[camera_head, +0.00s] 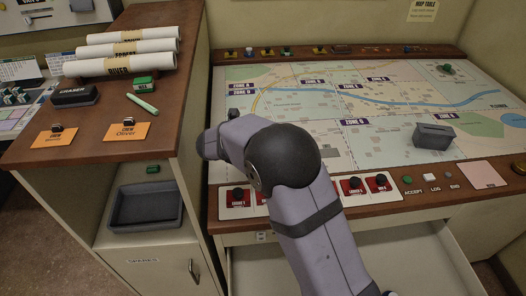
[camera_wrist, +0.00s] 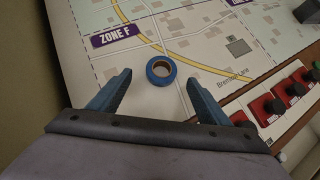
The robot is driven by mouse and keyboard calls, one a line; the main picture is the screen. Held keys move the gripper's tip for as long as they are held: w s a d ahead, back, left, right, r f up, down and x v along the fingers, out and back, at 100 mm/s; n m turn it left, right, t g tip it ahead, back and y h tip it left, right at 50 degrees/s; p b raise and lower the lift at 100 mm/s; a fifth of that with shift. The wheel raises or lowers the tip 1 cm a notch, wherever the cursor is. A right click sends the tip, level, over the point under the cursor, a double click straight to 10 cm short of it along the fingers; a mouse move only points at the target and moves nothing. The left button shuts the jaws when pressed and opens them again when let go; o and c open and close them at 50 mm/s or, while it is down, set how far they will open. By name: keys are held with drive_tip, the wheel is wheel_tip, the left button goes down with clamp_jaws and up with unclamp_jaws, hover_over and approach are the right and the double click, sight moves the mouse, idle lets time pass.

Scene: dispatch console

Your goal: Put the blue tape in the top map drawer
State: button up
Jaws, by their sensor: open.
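The blue tape (camera_wrist: 161,70) is a small ring lying flat on the map table, near the ZONE F label, in the wrist view. My gripper (camera_wrist: 159,82) is open and empty. Its two blue-grey fingers are spread to the left and right of the tape, with the tape apart from them near the level of the tips. In the head view the tape and my fingers are hidden behind my arm. A drawer (camera_head: 400,262) below the map table's front edge is pulled open, and its visible inside is bare. My arm hides part of it.
Red-based black knobs (camera_head: 381,181) line the table's front. A grey box (camera_head: 433,136) stands at the map's right. A wooden-topped cabinet (camera_head: 190,90) with rolled maps (camera_head: 125,66) rises at the left. Its shelf holds a dark tray (camera_head: 146,207).

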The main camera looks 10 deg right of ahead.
drive_tip(key=shift+p+x, duration=1)
drive_tip(key=shift+x, duration=2.15)
drive_tip(key=shift+s+d, duration=0.1)
drive_tip(key=shift+d, duration=0.05)
drive_tip(key=shift+c, duration=0.3)
drive_tip(key=c, duration=1.2)
drive_tip(key=shift+r, duration=0.15)
wheel_tip(320, 180, up, 10)
drive_tip(key=shift+b, duration=0.45)
